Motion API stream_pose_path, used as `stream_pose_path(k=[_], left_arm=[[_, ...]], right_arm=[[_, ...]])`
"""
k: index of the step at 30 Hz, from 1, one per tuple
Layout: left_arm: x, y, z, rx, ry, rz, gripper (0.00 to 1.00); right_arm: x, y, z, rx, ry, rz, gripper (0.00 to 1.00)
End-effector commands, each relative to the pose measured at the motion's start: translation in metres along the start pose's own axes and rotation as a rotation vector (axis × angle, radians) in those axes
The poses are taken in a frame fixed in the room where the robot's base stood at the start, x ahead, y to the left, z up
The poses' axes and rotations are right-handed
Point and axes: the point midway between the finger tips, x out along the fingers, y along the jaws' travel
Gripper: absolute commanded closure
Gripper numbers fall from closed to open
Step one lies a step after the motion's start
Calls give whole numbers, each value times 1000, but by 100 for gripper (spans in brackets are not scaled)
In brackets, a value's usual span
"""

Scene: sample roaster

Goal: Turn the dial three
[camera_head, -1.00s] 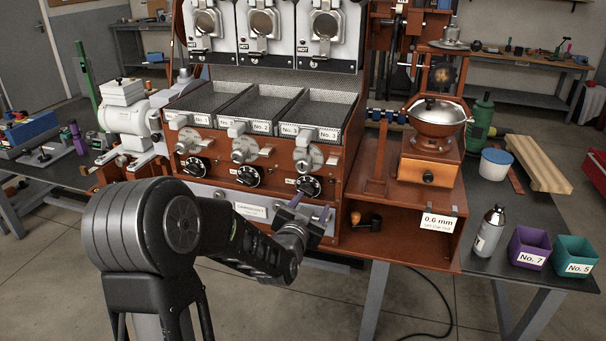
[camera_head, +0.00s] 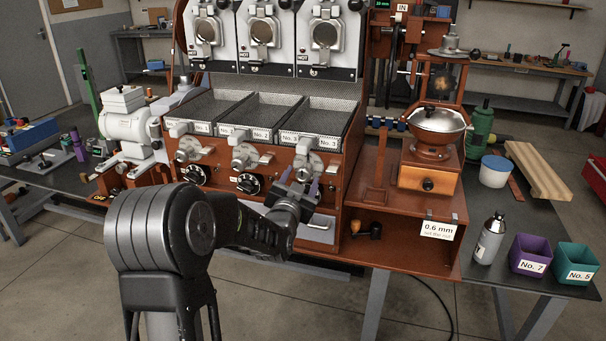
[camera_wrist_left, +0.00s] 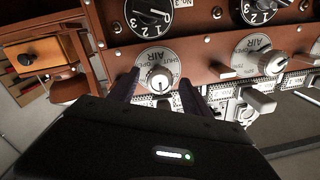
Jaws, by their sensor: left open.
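Dial three (camera_wrist_left: 150,14), a black round knob with white numbers beside a "No. 3" label, shows at the top of the left wrist view, partly cut off. In the head view it is hidden behind my left gripper (camera_head: 299,182). The left gripper is open and empty in front of the roaster's right column. In the left wrist view its purple-padded fingertips (camera_wrist_left: 159,90) appear on either side of a silver air knob on a round plate (camera_wrist_left: 158,70). Dial three lies beyond the fingertips there; I see no contact with it. My right gripper is not in view.
Dial one (camera_head: 195,175) and dial two (camera_head: 249,183) sit to the left on the same wooden panel. Bean trays (camera_head: 318,118) stand above. A wooden grinder with a drawer (camera_head: 428,183) and a "0.6 mm" card (camera_head: 437,229) are to the right. The space before the panel is otherwise free.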

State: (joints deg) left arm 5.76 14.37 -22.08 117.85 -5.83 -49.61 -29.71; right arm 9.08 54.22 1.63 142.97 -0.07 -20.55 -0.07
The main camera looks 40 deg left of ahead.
Motion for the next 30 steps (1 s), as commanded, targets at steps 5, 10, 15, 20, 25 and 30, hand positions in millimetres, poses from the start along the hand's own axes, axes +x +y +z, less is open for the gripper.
stream_pose_path(k=[5,10,15,20,25,30], left_arm=[[20,0,-1,1,1,0,43],[24,0,0,0,0,1,43],[24,0,0,0,0,1,44],[24,0,0,0,0,1,57],[24,0,0,0,0,1,71],[24,1,0,0,0,1,85]], right_arm=[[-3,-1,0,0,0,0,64],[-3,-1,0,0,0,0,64],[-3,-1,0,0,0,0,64],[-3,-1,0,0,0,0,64],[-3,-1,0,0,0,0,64],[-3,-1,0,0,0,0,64]])
